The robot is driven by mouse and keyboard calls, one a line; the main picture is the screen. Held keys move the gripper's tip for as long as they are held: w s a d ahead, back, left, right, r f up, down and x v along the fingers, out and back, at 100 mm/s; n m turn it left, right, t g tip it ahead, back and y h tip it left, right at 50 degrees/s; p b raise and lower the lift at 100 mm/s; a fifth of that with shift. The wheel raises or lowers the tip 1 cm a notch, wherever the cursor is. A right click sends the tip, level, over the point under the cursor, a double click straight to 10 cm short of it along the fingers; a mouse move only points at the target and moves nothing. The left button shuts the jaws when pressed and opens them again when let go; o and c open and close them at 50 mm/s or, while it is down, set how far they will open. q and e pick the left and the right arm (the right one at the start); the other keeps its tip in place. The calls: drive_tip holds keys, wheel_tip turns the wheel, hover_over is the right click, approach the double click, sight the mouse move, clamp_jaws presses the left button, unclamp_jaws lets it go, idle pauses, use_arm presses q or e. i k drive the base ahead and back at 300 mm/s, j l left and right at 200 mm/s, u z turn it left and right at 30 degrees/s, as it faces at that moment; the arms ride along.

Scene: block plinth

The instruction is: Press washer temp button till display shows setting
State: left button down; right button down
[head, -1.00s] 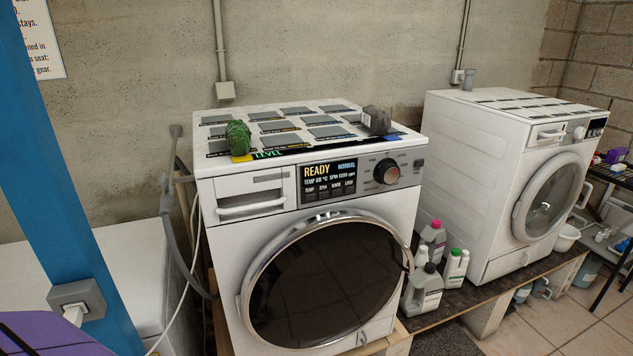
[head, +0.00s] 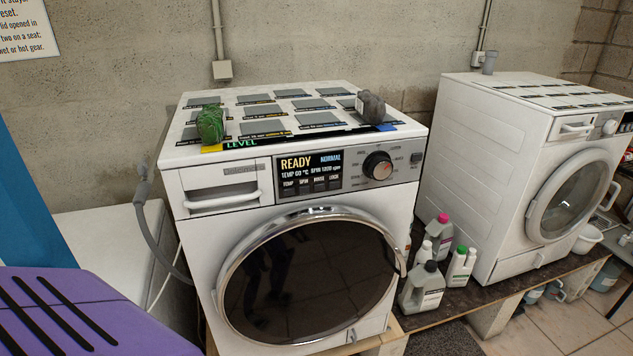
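The front washer (head: 190,250) is white with a round dark door (head: 305,280). Its display (head: 308,164) reads READY, NORMAL, TEMP 60 °C and SPIN, with a spin speed that looks like 1200 rpm. The TEMP button (head: 289,192) is the leftmost of a row of dark buttons under the display, beside SPIN and others. A round dial (head: 377,165) is right of the display. Neither of my grippers is in view, and nothing touches the panel.
On the washer top lie a green bundle (head: 210,124) and a grey lump (head: 371,106). A second washer (head: 480,170) is further right. A purple slatted object (head: 90,312) fills the lower left.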

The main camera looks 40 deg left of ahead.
sight(287, 191)
drive_tip(key=i+l, duration=0.25)
drive_tip(key=i, duration=0.25)
drive_tip(key=u, duration=1.75)
